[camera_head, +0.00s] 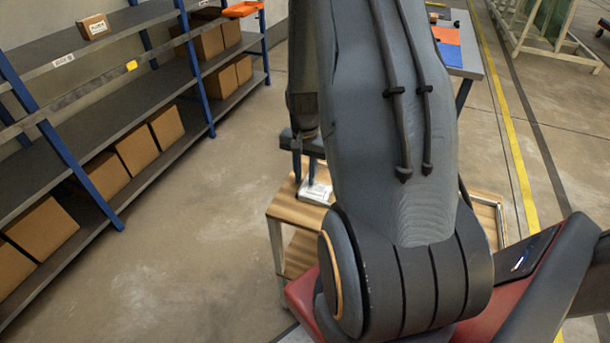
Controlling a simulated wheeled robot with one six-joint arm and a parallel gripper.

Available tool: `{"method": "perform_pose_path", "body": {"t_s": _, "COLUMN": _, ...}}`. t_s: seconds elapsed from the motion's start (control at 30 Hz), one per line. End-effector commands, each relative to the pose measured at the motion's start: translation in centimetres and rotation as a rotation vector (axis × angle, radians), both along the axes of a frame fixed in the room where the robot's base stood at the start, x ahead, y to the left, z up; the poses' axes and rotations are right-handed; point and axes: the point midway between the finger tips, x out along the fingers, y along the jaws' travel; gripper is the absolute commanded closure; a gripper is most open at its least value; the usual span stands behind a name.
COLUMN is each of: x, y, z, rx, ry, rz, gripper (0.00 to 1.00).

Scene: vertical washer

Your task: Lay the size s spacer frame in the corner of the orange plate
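My gripper (304,174) points down over a wooden-topped stand, left of my large grey arm link. Its two fingers show a gap between them, and I see nothing held there. A small white item (316,193) lies on the stand just below and to the right of the fingertips, partly hidden by my arm. I cannot tell what it is. An orange plate (446,35) lies on a grey table at the top right, far from my gripper. No spacer frame can be made out for certain.
The wooden stand (295,210) is largely covered by my arm. A blue plate (451,55) lies beside the orange one on the grey table (468,42). Shelving (110,125) with cardboard boxes runs along the left. The floor (190,225) between shelving and stand is clear.

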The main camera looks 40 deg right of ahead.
Motion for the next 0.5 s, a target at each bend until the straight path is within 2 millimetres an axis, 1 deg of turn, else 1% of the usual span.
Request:
{"method": "perform_pose_path", "body": {"t_s": 0.17, "x": 0.1, "y": 0.0, "z": -0.2, "rx": -0.001, "ry": -0.001, "rz": 0.000, "gripper": 0.76}}
{"method": "perform_pose_path", "body": {"t_s": 0.33, "x": 0.1, "y": -0.1, "z": 2.3, "rx": -0.002, "ry": -0.004, "rz": 0.000, "gripper": 0.76}}
{"method": "perform_pose_path", "body": {"t_s": 0.5, "x": 0.6, "y": 0.5, "z": 4.6, "rx": -0.002, "ry": -0.003, "rz": 0.001, "gripper": 0.76}}
